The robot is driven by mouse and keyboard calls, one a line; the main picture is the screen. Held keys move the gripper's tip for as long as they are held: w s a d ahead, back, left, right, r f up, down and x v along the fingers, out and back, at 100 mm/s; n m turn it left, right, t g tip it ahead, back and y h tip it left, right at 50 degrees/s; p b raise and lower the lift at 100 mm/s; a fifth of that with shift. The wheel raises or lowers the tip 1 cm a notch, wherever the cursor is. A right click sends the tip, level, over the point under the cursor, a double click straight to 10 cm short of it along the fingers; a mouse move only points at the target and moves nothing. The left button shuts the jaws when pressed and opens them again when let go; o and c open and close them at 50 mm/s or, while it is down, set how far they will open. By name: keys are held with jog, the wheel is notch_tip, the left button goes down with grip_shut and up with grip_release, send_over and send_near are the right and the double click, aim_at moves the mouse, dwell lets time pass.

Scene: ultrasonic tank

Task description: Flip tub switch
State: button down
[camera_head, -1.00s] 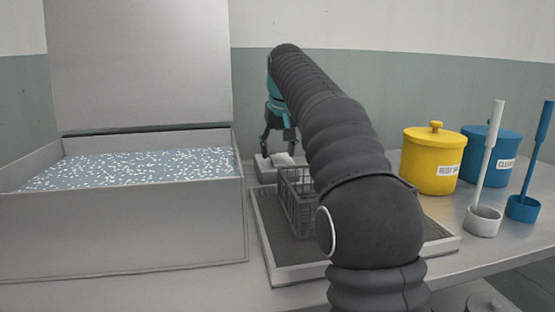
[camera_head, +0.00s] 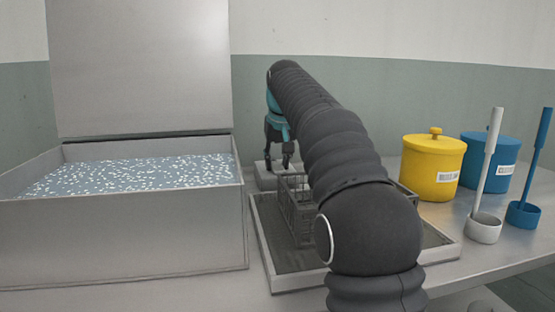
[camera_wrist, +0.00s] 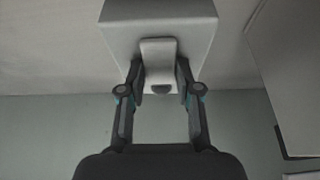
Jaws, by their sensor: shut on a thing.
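The tub switch is a grey box (camera_head: 262,178) on the bench just right of the tank. In the wrist view the box (camera_wrist: 118,32) fills the top middle, with a pale lever (camera_wrist: 158,52) on its face. My gripper (camera_head: 279,165) points down over the box. In the wrist view its two fingers (camera_wrist: 161,84) stand on either side of the lever's lower end, shut on it. The ultrasonic tank (camera_head: 120,238) is a metal tub of bluish, white-flecked liquid with its lid (camera_head: 140,70) raised.
A wire basket (camera_head: 297,222) stands on a shallow tray (camera_head: 283,284) under my arm. A yellow canister (camera_head: 428,165), a blue canister (camera_head: 482,148), a white-handled dipper (camera_head: 484,228) and a blue-handled one (camera_head: 523,214) stand at right.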

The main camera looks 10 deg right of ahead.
jog(key=p, duration=0.3)
jog(key=shift+w+r+g, duration=0.15)
jog(key=shift+r+g, duration=0.15)
jog(key=shift+g, duration=0.1)
jog(key=shift+w+f+g+p, duration=0.15)
jog(key=shift+f+g+p, duration=0.25)
jog(key=shift+g, duration=0.1)
jog(key=shift+w+g, duration=0.1)
jog(key=shift+g, duration=0.4)
jog(key=shift+r, duration=0.1)
jog(key=c, duration=0.8)
grip_release()
